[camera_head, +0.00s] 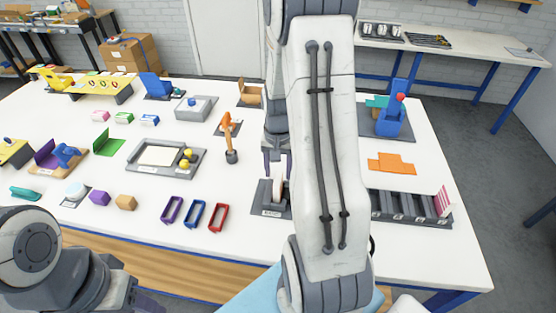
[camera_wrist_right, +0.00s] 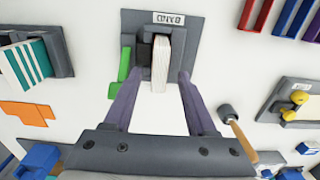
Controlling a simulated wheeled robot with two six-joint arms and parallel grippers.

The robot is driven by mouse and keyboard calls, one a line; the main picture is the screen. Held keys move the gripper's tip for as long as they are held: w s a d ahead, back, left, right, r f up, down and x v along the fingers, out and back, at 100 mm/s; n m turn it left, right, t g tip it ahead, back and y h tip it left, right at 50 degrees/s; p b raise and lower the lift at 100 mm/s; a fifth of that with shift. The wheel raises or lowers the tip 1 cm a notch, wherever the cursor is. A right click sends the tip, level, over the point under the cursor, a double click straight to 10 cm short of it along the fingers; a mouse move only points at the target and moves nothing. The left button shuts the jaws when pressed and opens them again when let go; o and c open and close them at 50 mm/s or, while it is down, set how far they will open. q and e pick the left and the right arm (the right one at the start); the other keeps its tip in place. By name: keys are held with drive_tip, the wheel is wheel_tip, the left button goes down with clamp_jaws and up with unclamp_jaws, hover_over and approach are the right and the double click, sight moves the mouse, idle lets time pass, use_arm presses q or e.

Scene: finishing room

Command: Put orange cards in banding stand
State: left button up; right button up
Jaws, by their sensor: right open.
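The banding stand (camera_head: 264,207) is a dark grey plate with a label, near the front of the table. It also shows in the right wrist view (camera_wrist_right: 187,32), where a pale upright stack (camera_wrist_right: 161,62) and a green piece (camera_wrist_right: 126,75) are in it. I cannot see orange on that stack. My right gripper (camera_wrist_right: 158,88) is open, with its fingers apart on either side of the stack's near end; I cannot tell whether they touch it. In the head view it (camera_head: 275,163) is partly hidden by my arm. My left arm is at lower left; its fingertips are not clear.
A flat orange piece (camera_head: 392,163) lies right of my arm. A slotted rack (camera_head: 395,207) holds pink cards (camera_head: 443,201); teal cards (camera_wrist_right: 28,62) show in the wrist view. Purple, blue and red frames (camera_head: 218,216) and an orange-handled tool (camera_head: 228,130) are left of the stand.

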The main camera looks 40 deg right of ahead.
wheel_tip(320, 180, up, 6)
drive_tip(key=shift+f+b, duration=0.25)
drive_tip(key=shift+b, duration=0.05)
drive_tip(key=shift+a+r, duration=0.1)
drive_tip(key=shift+a, duration=0.1)
drive_tip(key=s+a+r+n, duration=0.2)
drive_tip(key=a+n, duration=0.3)
drive_tip(key=a, duration=0.6)
drive_tip(key=s+a+r+n, duration=0.2)
drive_tip(key=a+n, duration=0.2)
drive_tip(key=a, duration=0.6)
drive_tip(key=s+a+r+n+y, duration=0.1)
drive_tip(key=s+a+n, duration=0.7)
drive_tip(key=s, duration=0.4)
drive_tip(key=shift+s+a+r, duration=0.15)
drive_tip(key=shift+a+r, duration=0.15)
drive_tip(key=shift+a, duration=0.45)
